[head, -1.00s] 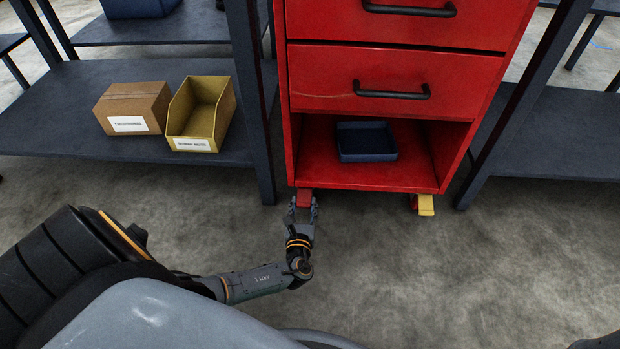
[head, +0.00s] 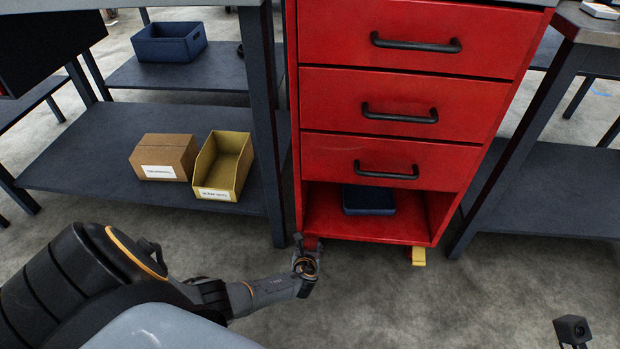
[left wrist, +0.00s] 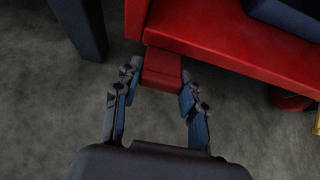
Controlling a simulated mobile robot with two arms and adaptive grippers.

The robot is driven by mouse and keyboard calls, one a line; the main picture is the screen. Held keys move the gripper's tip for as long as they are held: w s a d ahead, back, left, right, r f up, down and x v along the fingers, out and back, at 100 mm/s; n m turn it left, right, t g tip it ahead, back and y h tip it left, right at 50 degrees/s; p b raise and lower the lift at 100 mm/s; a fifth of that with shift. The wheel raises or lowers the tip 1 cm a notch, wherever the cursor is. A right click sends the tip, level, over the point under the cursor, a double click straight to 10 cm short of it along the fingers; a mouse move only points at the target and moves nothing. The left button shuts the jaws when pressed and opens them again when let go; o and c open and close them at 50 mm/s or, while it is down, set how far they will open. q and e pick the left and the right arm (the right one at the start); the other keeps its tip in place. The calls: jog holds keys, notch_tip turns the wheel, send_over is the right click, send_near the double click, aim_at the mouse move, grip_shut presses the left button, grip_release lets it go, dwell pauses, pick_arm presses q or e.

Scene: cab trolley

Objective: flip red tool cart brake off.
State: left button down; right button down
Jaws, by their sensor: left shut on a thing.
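The red tool cart (head: 390,155) stands ahead, with three drawers and an open bottom shelf. At its lower left front corner a red brake pedal (left wrist: 162,68) sticks out, seen best in the left wrist view. My left gripper (head: 305,250) is at that corner, low over the floor. In the left wrist view its two fingers (left wrist: 158,84) are on either side of the red pedal, shut on it. A yellow pedal (head: 419,256) shows under the cart's right front corner. In the head view my gripper partly hides the red pedal. My right gripper is not in view.
A blue tray (head: 368,200) lies on the cart's bottom shelf. Dark workbenches flank the cart closely; the left one's lower shelf (head: 85,175) holds a cardboard box (head: 163,157) and a yellow bin (head: 222,165).

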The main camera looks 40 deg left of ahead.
pick_arm(q)
jog(key=shift+w+a+r, duration=0.1)
jog(key=shift+w+r, duration=0.1)
jog(key=shift+r, duration=0.05)
dwell(0.3)
jog(key=c, duration=1)
grip_release()
jog(key=shift+o, duration=1.2)
jog(key=shift+f, duration=0.1)
jog(key=shift+s, duration=0.1)
jog(key=shift+s+d+r, duration=0.3)
jog(key=shift+s, duration=0.1)
jog(key=v, duration=1)
jog(key=shift+d+r, duration=0.15)
jog(key=shift+r, duration=0.25)
